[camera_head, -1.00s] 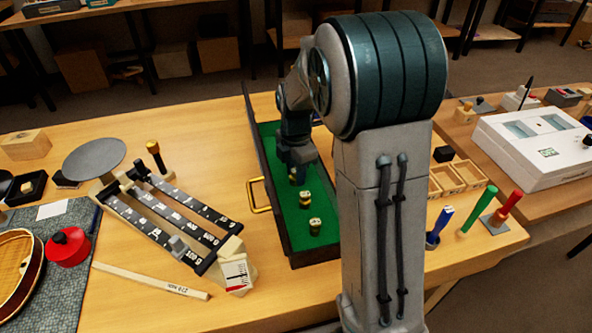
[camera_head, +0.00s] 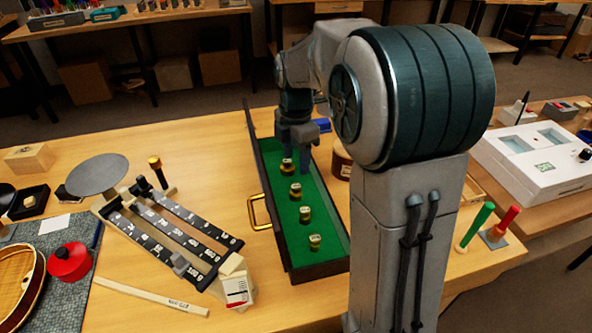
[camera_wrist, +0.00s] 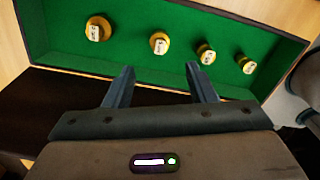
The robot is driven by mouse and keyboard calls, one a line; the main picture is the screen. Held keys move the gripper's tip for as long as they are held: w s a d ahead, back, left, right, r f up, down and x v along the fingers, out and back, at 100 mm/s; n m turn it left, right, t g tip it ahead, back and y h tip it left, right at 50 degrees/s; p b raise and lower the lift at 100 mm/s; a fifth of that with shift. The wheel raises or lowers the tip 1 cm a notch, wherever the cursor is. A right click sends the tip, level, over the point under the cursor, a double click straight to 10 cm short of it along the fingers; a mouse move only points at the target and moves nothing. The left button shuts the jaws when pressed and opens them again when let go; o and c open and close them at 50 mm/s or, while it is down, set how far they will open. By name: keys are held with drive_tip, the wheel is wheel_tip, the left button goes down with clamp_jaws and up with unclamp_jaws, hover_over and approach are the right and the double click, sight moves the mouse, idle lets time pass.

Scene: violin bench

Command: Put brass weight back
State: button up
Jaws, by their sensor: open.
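Several brass weights stand upright in a long green-lined case (camera_head: 328,262). In the head view they form a row: the nearest weight (camera_head: 315,241), two middle weights (camera_head: 305,214) (camera_head: 295,190) and the farthest weight (camera_head: 287,165). My gripper (camera_head: 296,163) is open at the far end of the case, its fingertips close to the farthest weight. In the wrist view the open, empty fingers (camera_wrist: 161,84) point toward the row, with the largest-looking weight (camera_wrist: 98,28) at left and a second weight (camera_wrist: 159,43) ahead between the fingers. No weight is between the finger pads.
A scale with a round grey pan (camera_head: 97,175) and dark beams stands left of the case. The case's raised dark lid (camera_head: 256,150) and brass handle (camera_head: 258,211) edge its left side. My arm hides much of the bench right of the case.

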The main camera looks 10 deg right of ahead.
drive_tip(key=s+m+t, duration=0.2)
drive_tip(key=s+m, duration=1.8)
drive_tip(key=m, duration=0.1)
drive_tip(key=shift+s+a+f+m, duration=0.2)
drive_tip(key=shift+s+f+m, duration=0.1)
drive_tip(key=shift+s, duration=0.05)
